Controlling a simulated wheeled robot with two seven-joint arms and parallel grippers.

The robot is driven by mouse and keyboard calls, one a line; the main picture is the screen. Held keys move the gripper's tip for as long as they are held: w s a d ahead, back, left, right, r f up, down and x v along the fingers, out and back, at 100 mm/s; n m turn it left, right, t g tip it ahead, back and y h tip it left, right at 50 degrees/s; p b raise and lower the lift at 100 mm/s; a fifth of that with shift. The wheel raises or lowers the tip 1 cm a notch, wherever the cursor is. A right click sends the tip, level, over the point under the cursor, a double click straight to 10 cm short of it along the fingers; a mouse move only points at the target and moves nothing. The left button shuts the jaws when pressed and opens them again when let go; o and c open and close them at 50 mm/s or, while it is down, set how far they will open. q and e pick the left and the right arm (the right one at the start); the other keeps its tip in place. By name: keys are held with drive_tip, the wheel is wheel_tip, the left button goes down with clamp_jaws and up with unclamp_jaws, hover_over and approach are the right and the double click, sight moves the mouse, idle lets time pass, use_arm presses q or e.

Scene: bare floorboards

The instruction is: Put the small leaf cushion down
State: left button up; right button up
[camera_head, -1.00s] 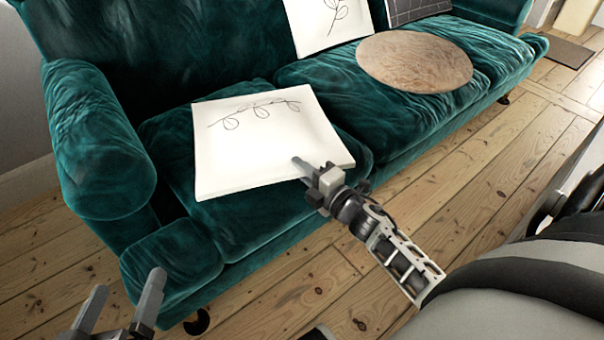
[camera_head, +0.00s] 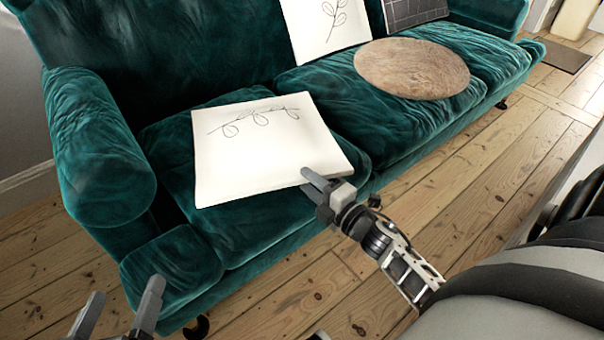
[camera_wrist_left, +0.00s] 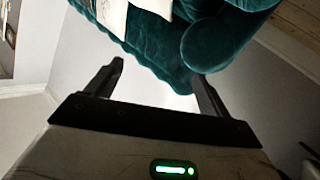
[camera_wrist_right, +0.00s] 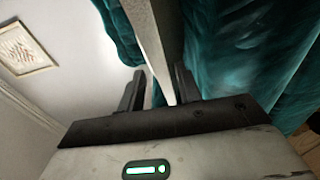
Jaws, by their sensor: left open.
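The small leaf cushion (camera_head: 250,160), white with a thin black leaf drawing, lies on the left seat of the green sofa. My right gripper (camera_head: 308,178) is at its front right edge. In the right wrist view (camera_wrist_right: 160,82) its fingers stand partly apart, with the pale cushion edge (camera_wrist_right: 153,45) between them and a narrow gap on the left side. Whether the other finger touches the cushion is unclear. My left gripper (camera_head: 122,298) is open and empty in front of the sofa's left arm; it also shows in the left wrist view (camera_wrist_left: 160,85).
The green velvet sofa (camera_head: 195,42) has a rounded left arm (camera_head: 97,150). A round beige cushion (camera_head: 412,68) lies on its right seat. Another white leaf cushion (camera_head: 325,25) and a dark checked cushion (camera_head: 415,8) lean on the backrest. Bare floorboards (camera_head: 450,225) lie in front.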

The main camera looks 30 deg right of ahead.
use_arm(q)
drive_tip(key=shift+s+a+f+m+g+y+p, duration=0.15)
drive_tip(key=shift+a+f+m+g+y+p, duration=0.2)
drive_tip(key=shift+f+p, duration=0.2)
use_arm(e)
drive_tip(key=s+d, duration=0.1)
drive_tip(key=s, duration=0.7)
drive_tip(key=shift+s, duration=0.3)
use_arm(q)
drive_tip(key=shift+d, duration=0.1)
use_arm(e)
drive_tip(key=shift+d, duration=0.1)
